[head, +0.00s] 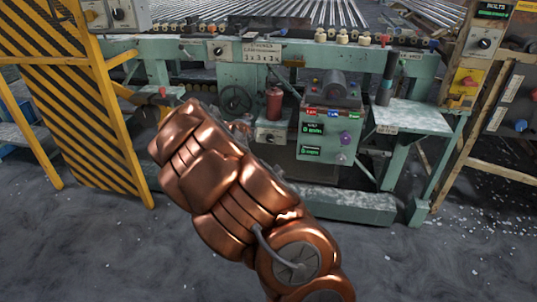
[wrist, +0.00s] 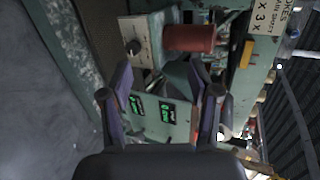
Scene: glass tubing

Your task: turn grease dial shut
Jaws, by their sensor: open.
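A small pale box with a dark round dial (head: 270,137) sits under a red cylinder (head: 274,104) on the green machine; I take this as the grease dial, though no readable label confirms it. In the wrist view the dial (wrist: 134,47) is at upper left, with a light mark on its face, beside the red cylinder (wrist: 190,38). My gripper (wrist: 160,82) is open and empty, its fingers apart below the dial and cylinder in the picture. It is not touching the dial. In the head view my copper arm mostly hides the gripper.
A green control box (head: 325,135) with green displays and a purple knob stands right of the dial; its displays show between my fingers. A handwheel (head: 236,99) is left of the cylinder. A yellow striped guard (head: 80,85) stands at left. The front floor is clear.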

